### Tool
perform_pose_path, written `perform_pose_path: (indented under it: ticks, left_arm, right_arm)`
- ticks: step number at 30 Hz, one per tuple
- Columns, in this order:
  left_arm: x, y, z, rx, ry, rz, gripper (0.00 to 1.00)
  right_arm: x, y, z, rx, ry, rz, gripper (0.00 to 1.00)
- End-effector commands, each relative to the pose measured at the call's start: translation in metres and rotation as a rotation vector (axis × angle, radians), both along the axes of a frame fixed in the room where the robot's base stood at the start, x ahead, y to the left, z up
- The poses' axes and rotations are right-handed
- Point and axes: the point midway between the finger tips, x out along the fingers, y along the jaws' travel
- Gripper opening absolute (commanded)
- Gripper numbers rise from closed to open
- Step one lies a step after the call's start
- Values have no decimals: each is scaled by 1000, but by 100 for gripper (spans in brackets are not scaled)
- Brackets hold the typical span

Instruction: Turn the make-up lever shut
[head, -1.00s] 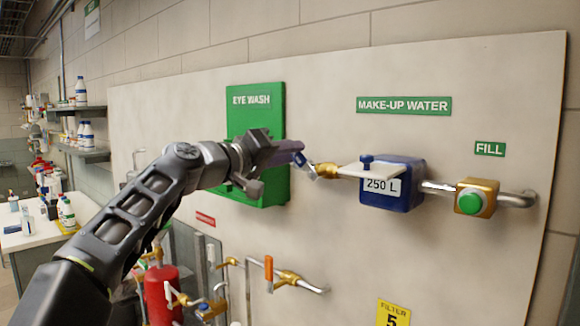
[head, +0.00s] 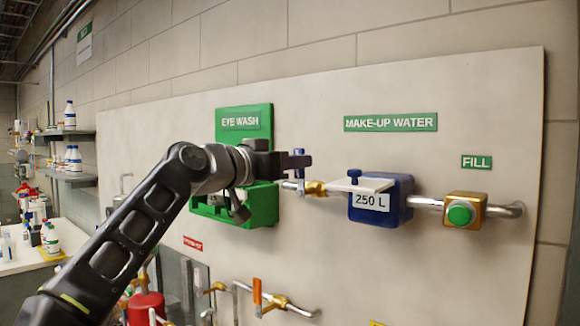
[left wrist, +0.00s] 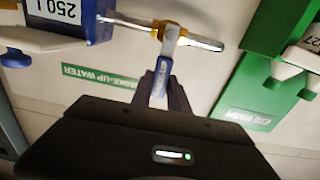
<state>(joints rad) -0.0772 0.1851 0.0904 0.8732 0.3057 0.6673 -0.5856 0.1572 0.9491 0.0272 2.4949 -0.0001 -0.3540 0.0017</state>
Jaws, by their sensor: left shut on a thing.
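The make-up lever has a blue grip (left wrist: 161,76) and a pale metal shank (left wrist: 169,46). In the left wrist view it stands crosswise to the pipe at the brass valve (left wrist: 166,29). In the head view the lever (head: 299,175) points up from the pipe, left of the brass valve body (head: 315,188). My left gripper (head: 297,160) is shut on the blue grip, and its dark fingers (left wrist: 161,92) hide the grip's end. The MAKE-UP WATER sign (head: 391,123) is above to the right. My right gripper is not in view.
A blue 250 L meter (head: 397,200) with a pale flap and a green FILL button (head: 460,214) lie right along the pipe. The green eye wash box (head: 262,203) is close behind my left wrist. An orange lever (head: 257,291) is below.

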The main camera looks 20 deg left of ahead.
Motion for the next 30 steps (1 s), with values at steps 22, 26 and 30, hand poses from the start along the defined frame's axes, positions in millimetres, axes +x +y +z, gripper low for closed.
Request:
perform_pose_path:
  ticks: [22, 26, 30]
  left_arm:
    - [0, -3, -2, 41, -11, -2, 34]
    - [-1, -3, -1, 40, -13, -2, 43]
    - [-1, -3, -1, 39, -13, -1, 43]
  right_arm:
    - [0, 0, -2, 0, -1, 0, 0]
    - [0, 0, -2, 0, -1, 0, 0]
    - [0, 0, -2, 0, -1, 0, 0]
